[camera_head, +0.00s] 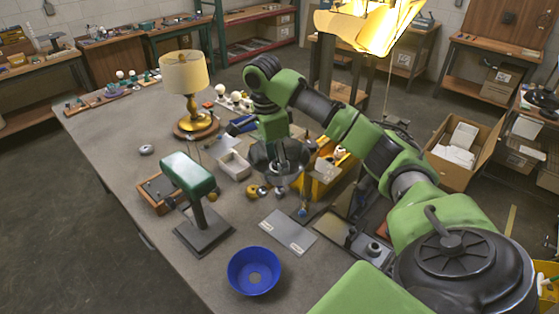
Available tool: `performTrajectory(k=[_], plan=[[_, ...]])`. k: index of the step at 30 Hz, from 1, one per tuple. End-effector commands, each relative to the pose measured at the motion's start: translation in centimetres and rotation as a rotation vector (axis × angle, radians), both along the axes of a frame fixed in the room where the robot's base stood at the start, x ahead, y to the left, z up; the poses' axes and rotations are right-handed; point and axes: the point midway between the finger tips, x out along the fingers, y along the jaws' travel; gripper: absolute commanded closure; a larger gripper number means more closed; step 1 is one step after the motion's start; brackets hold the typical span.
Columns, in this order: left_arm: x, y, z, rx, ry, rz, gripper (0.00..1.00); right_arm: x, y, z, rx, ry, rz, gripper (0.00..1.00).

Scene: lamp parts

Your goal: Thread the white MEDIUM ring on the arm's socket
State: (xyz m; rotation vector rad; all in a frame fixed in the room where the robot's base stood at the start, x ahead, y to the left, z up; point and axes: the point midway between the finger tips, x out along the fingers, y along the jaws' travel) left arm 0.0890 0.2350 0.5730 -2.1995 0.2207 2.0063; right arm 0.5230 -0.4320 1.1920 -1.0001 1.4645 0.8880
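My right arm comes in from the lower right. Its gripper (277,184) points down over the middle of the bench, beside several small brass-coloured and pale balls; its fingers are too small and dark to show whether they are open or shut, or hold anything. A small pale grey-white ring (147,149) lies flat on the bench at the left; I cannot tell if it is the medium one. A lamp with a green shade (188,172) stands on a dark square base (204,232). I cannot make out the arm's socket. My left gripper is not in view.
A blue bowl (254,270) stands at the bench's near edge. A brass lamp with a cream shade (184,73) stands farther back. A small white box (234,165), a yellow bin (318,183) and a grey sheet (288,232) surround the gripper. The bench's left side is mostly clear.

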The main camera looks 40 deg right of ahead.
Motion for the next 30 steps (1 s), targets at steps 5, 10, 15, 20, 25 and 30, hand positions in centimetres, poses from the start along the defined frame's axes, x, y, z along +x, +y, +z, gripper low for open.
performTrajectory(k=[5,10,15,20,25,30], plan=[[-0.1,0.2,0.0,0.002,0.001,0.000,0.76,0.0,0.0,0.0,0.000,0.000,0.003,0.43],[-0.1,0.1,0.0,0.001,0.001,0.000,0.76,0.1,0.1,1.0,-0.001,-0.002,0.003,0.43],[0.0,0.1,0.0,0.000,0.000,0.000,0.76,0.2,0.3,3.1,-0.001,-0.003,0.002,0.43],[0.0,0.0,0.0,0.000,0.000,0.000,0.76,0.3,0.5,5.2,-0.002,-0.003,0.000,0.43],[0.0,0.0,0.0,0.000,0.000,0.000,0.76,0.4,0.8,7.3,-0.002,-0.003,0.001,0.43],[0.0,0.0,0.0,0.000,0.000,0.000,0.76,0.5,1.0,9.3,-0.001,-0.004,0.001,0.43]])
